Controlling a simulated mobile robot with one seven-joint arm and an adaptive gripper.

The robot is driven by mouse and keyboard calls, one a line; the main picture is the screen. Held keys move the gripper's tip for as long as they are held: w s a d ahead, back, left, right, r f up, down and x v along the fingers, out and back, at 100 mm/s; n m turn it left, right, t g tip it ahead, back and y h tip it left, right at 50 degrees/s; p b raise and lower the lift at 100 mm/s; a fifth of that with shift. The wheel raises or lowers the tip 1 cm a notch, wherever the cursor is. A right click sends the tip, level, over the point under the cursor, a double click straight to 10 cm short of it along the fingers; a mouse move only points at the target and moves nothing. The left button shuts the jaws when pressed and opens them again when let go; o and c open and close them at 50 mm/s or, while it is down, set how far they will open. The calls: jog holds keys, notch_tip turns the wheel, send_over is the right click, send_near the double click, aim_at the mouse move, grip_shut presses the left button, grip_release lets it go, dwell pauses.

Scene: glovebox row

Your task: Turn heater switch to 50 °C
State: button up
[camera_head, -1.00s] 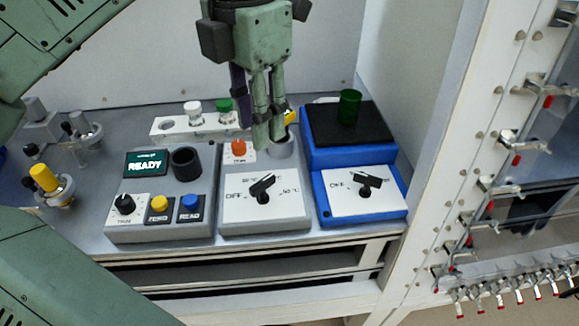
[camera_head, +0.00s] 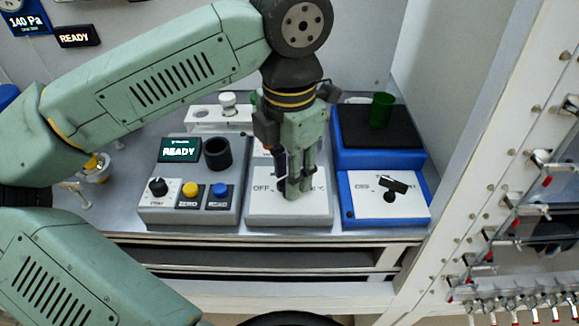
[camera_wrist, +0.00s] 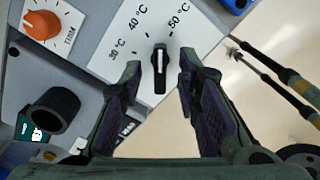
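The heater switch (camera_wrist: 160,72) is a narrow black knob with a white line on a white dial panel (camera_head: 262,207). In the wrist view its white line points up, between the 40 °C and 50 °C labels. The 50 °C label (camera_wrist: 180,19) is at upper right of the knob. My gripper (camera_head: 293,192) is lowered over the grey heater unit (camera_head: 290,221) and hides the switch in the head view. In the wrist view my gripper (camera_wrist: 160,68) is open, one finger on each side of the knob, with gaps visible.
An orange TRIM knob (camera_wrist: 43,23) and a dark round socket (camera_wrist: 55,108) are close by. Left is a grey READY unit (camera_head: 190,217) with buttons; right is a blue unit (camera_head: 350,213) with another black switch (camera_head: 391,189). A white frame post (camera_head: 470,130) stands at right.

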grip_shut()
dwell(0.3)
jog(key=shift+w+f+n+b, duration=0.1)
jog(key=shift+f+n+b, duration=0.15)
jog(key=shift+n+b, duration=0.5)
jog(key=shift+r+n+b, duration=0.25)
jog(key=shift+n+b, duration=0.4)
jog(key=shift+b, duration=0.2)
grip_release()
